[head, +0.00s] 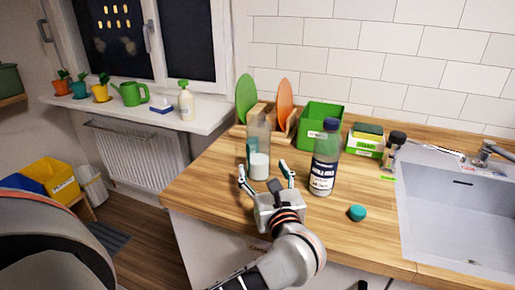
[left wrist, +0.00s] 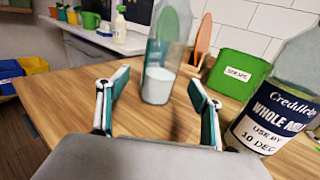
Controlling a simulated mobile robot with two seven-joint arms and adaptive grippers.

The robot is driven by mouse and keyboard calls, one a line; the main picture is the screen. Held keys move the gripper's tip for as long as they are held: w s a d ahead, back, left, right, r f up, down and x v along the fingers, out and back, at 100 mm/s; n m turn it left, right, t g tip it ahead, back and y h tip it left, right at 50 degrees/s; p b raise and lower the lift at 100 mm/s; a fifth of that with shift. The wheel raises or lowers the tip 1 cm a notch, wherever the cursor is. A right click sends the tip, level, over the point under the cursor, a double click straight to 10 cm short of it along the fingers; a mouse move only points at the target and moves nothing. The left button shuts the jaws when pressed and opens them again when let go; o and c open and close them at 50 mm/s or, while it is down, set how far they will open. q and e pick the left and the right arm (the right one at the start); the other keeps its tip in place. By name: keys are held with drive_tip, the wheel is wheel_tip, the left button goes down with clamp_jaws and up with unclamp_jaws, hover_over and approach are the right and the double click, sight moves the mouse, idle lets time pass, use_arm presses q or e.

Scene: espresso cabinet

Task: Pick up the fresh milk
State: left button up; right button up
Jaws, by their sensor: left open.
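A clear bottle (head: 259,140) with white liquid in its lower part stands upright on the wooden counter. It also shows in the left wrist view (left wrist: 159,86), beyond my fingertips; its top is cut off there. A second, fuller bottle (head: 324,163) with a dark cap stands to its right. In the left wrist view this bottle's label (left wrist: 272,122) reads whole milk, use by 10 Dec. My left gripper (head: 264,168) is open and empty, low over the counter, its fingers pointing at the clear bottle. The fingers appear short of it. My right gripper is not in view.
A teal round object (head: 357,213) lies on the counter right of the labelled bottle. Behind stand a green box (head: 320,116), a rack with a green plate (head: 246,98) and an orange plate (head: 285,98). The sink (head: 460,205) is at right. The counter left of the clear bottle is free.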

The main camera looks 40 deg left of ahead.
sight(259, 156)
use_arm(q)
drive_tip(key=x, duration=0.7)
drive_tip(key=shift+d, duration=0.1)
drive_tip(key=shift+r, duration=0.1)
drive_tip(key=c, duration=1.6)
